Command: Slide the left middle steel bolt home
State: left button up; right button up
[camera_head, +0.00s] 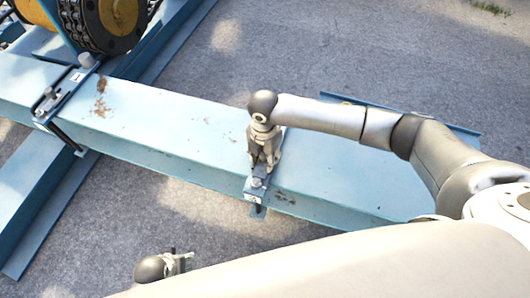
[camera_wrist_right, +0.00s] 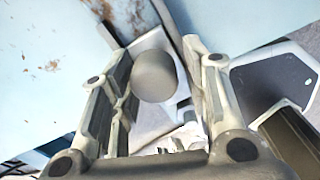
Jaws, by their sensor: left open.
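A steel bolt's grey round knob (camera_wrist_right: 155,77) stands between the fingers of my right gripper (camera_wrist_right: 155,62) in the right wrist view. The fingers are open, one on each side, with small gaps to the knob. In the head view my right gripper (camera_head: 264,163) points down over a bolt bracket (camera_head: 257,184) on the blue beam and hides part of it. Another bolt bracket with a steel bolt (camera_head: 50,93) sits further left on the beam. I cannot tell from the markings which bolt is the left middle one. My left gripper (camera_head: 178,262) is low at the bottom, away from the beam.
The light blue beam (camera_head: 150,125) runs diagonally across the view, with rust patches. A chain-wrapped reel (camera_head: 100,22) stands at the top left. Blue cross members (camera_head: 40,195) lie at the left. Grey pavement (camera_head: 330,55) beyond the beam is clear.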

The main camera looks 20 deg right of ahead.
jog(key=shift+o, duration=0.3)
jog(key=shift+w+d, duration=0.1)
jog(key=shift+w, duration=0.05)
jog(key=shift+r, duration=0.1)
jog(key=shift+r, duration=0.2)
notch_tip(320, 180, up, 12)
jog(key=shift+f, duration=0.25)
